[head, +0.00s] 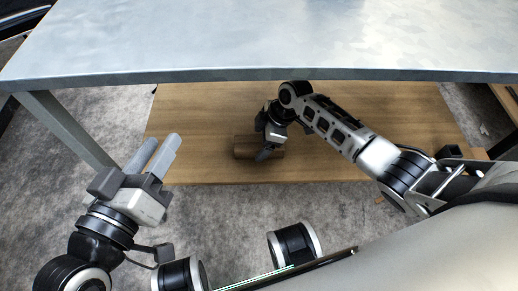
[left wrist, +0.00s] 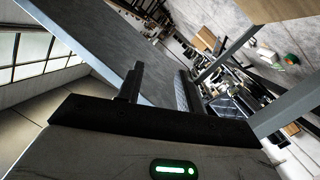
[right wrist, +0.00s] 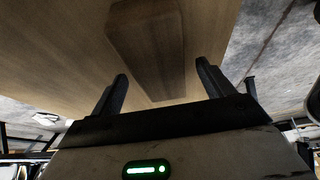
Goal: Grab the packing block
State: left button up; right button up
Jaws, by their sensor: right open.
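The packing block (head: 243,146) is a brown wooden block lying on the wooden lower shelf (head: 200,125), under the metal tabletop. It also shows in the right wrist view (right wrist: 148,45), just ahead of the fingertips and partly in the gap between them. My right gripper (head: 266,150) reaches down at the block and hides part of it in the head view. It is open, its fingers apart with nothing visibly clamped. I cannot tell whether a finger touches the block. My left gripper (head: 152,153) is open and empty, off the shelf to the left.
The grey metal tabletop (head: 260,40) overhangs the shelf, its front edge close above my right arm. A metal table leg (head: 65,128) stands at the left, near my left gripper. Bare shelf surface lies on both sides of the block.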

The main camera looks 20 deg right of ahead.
jog(key=shift+x, duration=1)
jog(key=shift+c, duration=0.3)
jog(key=c, duration=1.1)
